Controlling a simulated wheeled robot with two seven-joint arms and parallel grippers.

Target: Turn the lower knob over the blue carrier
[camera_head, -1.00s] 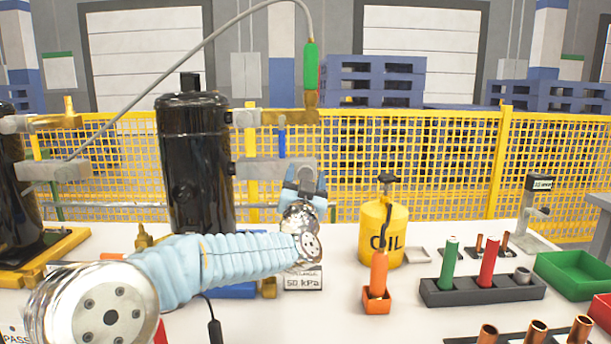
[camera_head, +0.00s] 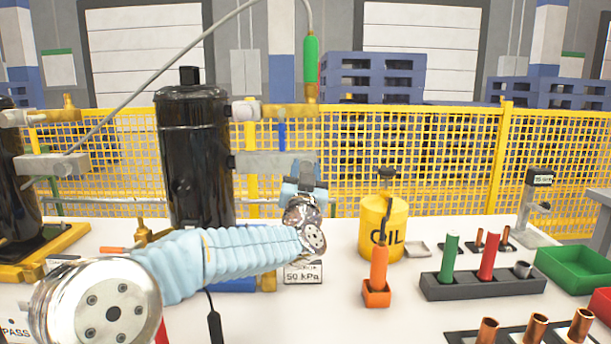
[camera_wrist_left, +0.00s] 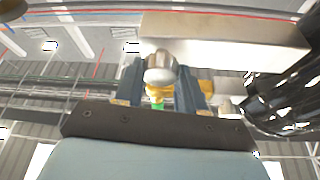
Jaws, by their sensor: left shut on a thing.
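A black compressor (camera_head: 193,150) stands over the blue carrier (camera_head: 235,286), which is mostly hidden behind my left arm. A grey block (camera_head: 268,164) sticks out from the compressor's side, below a brass valve (camera_head: 290,116) with a blue handle. My left gripper (camera_head: 304,170) is at this block's right end. In the left wrist view, its two fingers (camera_wrist_left: 160,84) stand on either side of a rounded silver knob (camera_wrist_left: 160,68), shut on it. The knob is hidden in the head view. My right gripper is not in view.
A yellow oil can (camera_head: 383,228) and an orange-handled tool in an orange holder (camera_head: 377,298) stand right of my arm. A hose with a green grip (camera_head: 311,60) rises above the gripper. A yellow mesh fence (camera_head: 450,160) stands behind.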

